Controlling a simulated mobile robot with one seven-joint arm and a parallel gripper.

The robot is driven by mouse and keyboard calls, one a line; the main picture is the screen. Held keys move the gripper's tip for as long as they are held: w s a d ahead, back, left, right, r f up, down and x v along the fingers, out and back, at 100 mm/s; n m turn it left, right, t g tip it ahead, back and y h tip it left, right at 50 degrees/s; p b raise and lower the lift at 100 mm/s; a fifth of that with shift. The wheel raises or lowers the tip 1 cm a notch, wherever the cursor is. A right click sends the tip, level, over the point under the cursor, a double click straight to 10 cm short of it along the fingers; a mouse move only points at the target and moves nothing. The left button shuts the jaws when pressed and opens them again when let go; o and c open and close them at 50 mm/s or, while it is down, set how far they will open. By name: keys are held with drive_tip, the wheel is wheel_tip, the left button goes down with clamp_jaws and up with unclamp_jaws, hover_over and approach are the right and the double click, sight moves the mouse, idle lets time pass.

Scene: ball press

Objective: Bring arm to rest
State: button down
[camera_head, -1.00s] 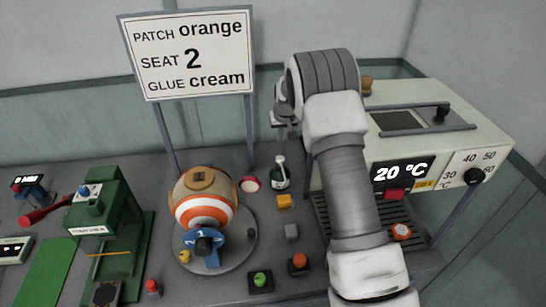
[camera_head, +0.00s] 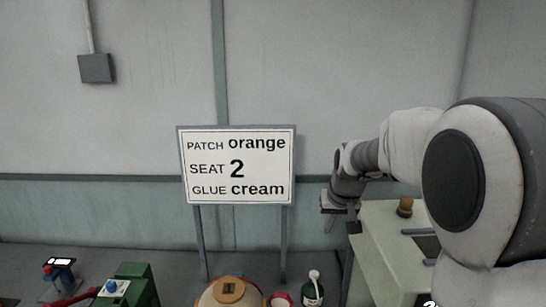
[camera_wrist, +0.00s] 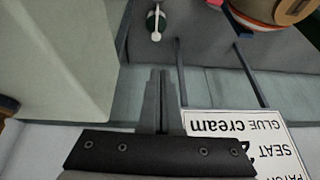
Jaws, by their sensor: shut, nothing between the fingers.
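My gripper (camera_wrist: 162,74) is shut and empty in the wrist view, its two fingers pressed together. It points over the bench, in front of the sign, which appears upside down there. In the head view my arm comes in from the right, bends at the top and hangs its wrist just right of the sign. The gripper's lower part is hard to make out in that view. The sign (camera_head: 237,165) reads patch orange, seat 2, glue cream. The ball (camera_head: 228,291) shows only its top at the bottom edge.
The pale machine (camera_head: 385,255) stands under and beside my arm on the right. A small glue bottle (camera_head: 313,292) is beside the ball. The green press (camera_head: 133,282) and a red-handled device (camera_head: 60,272) are at lower left.

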drive_tip(key=s+r, duration=0.3)
drive_tip(key=s, duration=0.5)
drive_tip(key=s+r, duration=0.3)
drive_tip(key=s, duration=0.6)
drive_tip(key=s+f, duration=0.2)
drive_tip(key=s, duration=1.1)
drive_tip(key=shift+s+t, duration=0.3)
wheel_tip(320, 180, down, 18)
drive_tip(key=s+b, duration=0.1)
drive_tip(key=b, duration=1.7)
drive_tip(key=shift+d, duration=0.1)
